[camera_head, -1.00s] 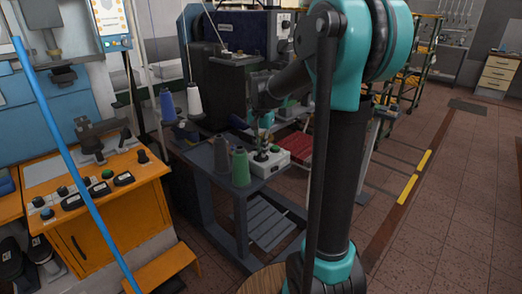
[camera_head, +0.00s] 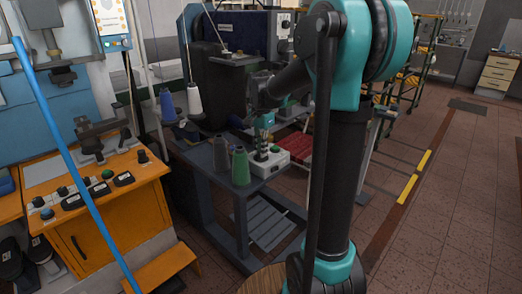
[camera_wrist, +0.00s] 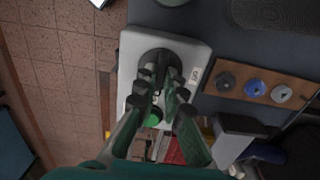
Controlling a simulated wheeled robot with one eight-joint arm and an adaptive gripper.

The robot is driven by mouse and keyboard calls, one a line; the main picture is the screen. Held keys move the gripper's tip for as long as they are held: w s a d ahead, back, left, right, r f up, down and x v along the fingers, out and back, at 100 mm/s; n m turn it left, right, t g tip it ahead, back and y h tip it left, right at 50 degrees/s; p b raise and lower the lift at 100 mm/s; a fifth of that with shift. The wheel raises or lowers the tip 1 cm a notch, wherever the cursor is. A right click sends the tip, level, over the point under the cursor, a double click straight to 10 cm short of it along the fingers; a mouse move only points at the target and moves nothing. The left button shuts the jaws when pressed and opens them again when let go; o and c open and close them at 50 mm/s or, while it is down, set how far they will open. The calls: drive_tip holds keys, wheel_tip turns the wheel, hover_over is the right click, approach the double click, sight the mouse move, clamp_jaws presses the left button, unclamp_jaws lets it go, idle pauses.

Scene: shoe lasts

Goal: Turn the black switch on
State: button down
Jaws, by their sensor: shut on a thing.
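A white control box (camera_wrist: 128,45) lies under my gripper in the wrist view. It carries a round black switch (camera_wrist: 152,57), a green button (camera_wrist: 153,119) and a label on its right side that seems to read OFF. My gripper (camera_wrist: 161,80) is over the box with its dark fingertips shut on the black switch, which they partly cover. In the head view the box (camera_head: 284,158) stands on a dark grey table, and my gripper (camera_head: 262,150) points down onto it. The switch is mostly hidden there, and its exact turn angle is hard to tell.
A green thread cone (camera_head: 240,167) and a grey one (camera_head: 221,154) stand just left of the box. An orange control desk (camera_head: 100,208) is at the left; the right floor is open.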

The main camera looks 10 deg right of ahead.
drive_tip(key=c, duration=1.6)
unclamp_jaws()
drive_tip(key=shift+r, duration=0.1)
wheel_tip(320, 180, up, 12)
drive_tip(key=shift+f, duration=0.1)
